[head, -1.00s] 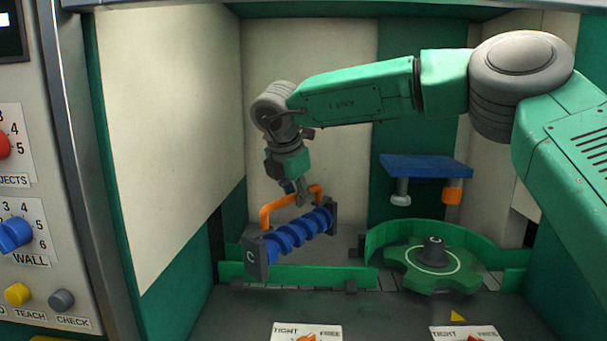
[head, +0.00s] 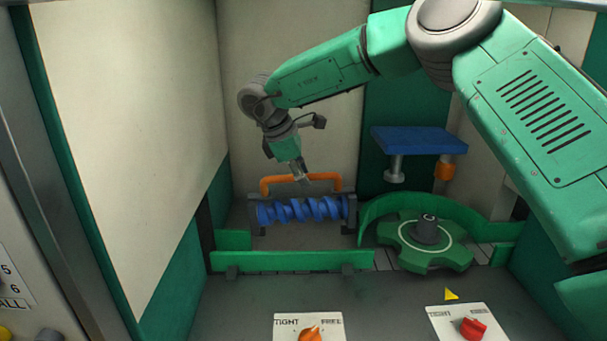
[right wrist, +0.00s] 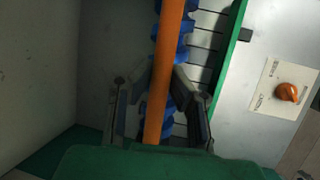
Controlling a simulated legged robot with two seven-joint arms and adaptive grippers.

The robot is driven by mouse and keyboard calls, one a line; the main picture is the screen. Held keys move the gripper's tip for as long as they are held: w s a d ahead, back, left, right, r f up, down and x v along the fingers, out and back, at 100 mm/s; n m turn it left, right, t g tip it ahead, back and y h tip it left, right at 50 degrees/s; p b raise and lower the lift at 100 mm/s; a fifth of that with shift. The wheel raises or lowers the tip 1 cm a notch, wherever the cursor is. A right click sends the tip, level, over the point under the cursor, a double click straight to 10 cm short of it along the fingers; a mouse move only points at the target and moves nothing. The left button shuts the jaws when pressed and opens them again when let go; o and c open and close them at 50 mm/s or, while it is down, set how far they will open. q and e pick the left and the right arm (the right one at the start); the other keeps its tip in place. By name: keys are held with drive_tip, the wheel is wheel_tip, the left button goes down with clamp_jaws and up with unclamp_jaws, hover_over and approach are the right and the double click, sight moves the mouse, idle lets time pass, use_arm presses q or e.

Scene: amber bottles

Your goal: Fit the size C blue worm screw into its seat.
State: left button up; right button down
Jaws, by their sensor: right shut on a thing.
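The blue worm screw (head: 300,211) has dark end plates and an orange handle (head: 267,184). My right gripper (head: 301,180) is shut on that handle from above. The screw lies nearly level, left to right, behind the low green rail (head: 290,261) and left of the green gear (head: 424,245). I cannot tell whether it touches the floor or its seat, which is hidden behind it. In the right wrist view my right gripper (right wrist: 160,88) has its fingers on both sides of the orange handle (right wrist: 167,60), with the blue screw (right wrist: 185,55) below. My left gripper is not in view.
A curved green guard (head: 385,208) stands around the gear's back. A blue shelf (head: 420,140) hangs above it. An orange knob (head: 311,334) and a red knob (head: 473,328) sit on TIGHT/FREE plates in front. A pale wall (head: 125,120) bounds the left.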

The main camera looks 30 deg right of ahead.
sight(305, 200)
drive_tip(key=shift+d+f+b, duration=0.1)
drive_tip(key=shift+f+b, duration=0.3)
drive_tip(key=shift+f, duration=0.45)
drive_tip(key=shift+b+x, duration=0.9)
drive_tip(key=shift+x, duration=0.6)
drive_tip(key=shift+w+a+f, duration=0.1)
drive_tip(key=shift+a+f, duration=0.25)
drive_tip(key=shift+f, duration=0.1)
drive_tip(key=shift+a, duration=0.2)
drive_tip(key=shift+d, duration=0.15)
drive_tip(key=shift+f+b, duration=0.45)
drive_tip(key=shift+b, duration=0.05)
drive_tip(key=c, duration=1.5)
unclamp_jaws()
